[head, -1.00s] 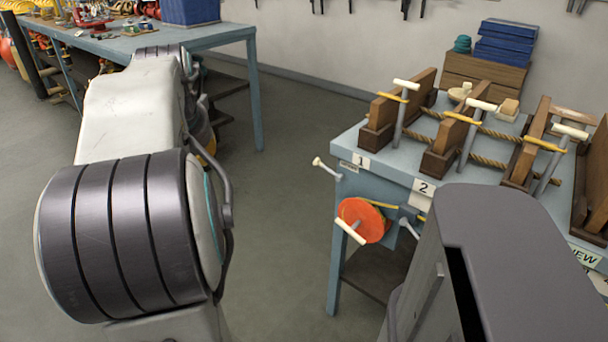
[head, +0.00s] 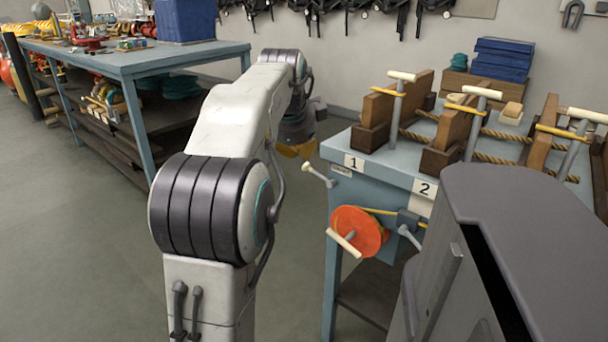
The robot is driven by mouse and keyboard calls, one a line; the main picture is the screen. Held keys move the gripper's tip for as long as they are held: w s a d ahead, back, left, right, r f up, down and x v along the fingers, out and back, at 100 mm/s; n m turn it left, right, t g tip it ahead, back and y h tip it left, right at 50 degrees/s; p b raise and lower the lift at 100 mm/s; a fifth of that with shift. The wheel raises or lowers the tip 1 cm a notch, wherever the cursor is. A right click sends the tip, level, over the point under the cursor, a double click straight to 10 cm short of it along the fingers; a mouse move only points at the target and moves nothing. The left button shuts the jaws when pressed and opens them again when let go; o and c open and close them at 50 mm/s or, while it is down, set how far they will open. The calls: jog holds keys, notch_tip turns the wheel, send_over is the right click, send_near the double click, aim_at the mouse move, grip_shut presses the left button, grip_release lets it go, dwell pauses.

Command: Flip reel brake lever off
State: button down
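An orange reel (head: 358,231) with a cream crank handle (head: 343,242) is mounted on the left side of the blue bench on the right. A yellow strap or rod runs from it to a dark grey block (head: 408,218). A short grey lever (head: 410,237) slants down beside that block. Another grey lever (head: 318,174) with a pale end sticks out leftward near the bench's top corner. I cannot tell which lever is the reel brake. My gripper (head: 299,151) is at the arm's far end, left of the bench and apart from the reel. Its fingers are mostly hidden and small.
The blue bench (head: 388,172) carries wooden frames with upright grey T-handled levers (head: 393,109) and ropes, with number plates 1 and 2. A second blue table (head: 130,62) with tools stands at the back left. Grey floor (head: 80,240) lies open on the left.

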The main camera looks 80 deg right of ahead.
aim_at(303, 167)
jog(key=shift+d+r+b+x, duration=0.15)
jog(key=shift+b+x, duration=0.75)
jog(key=shift+x, duration=0.9)
jog(key=shift+d+r+b+x, duration=0.1)
jog(key=shift+d+b+x, duration=0.1)
jog(key=shift+b+x, duration=1.2)
jog(key=shift+d+r+b+x, duration=0.15)
jog(key=shift+b+x, duration=0.3)
jog(key=shift+x, duration=1.75)
jog(key=shift+p, duration=0.3)
jog(key=shift+w+d+f+p, duration=0.25)
jog(key=shift+w+f+p, duration=0.1)
jog(key=shift+f, duration=0.2)
jog(key=shift+r, duration=0.2)
jog(key=shift+r+p, duration=0.7)
jog(key=shift+p, duration=0.3)
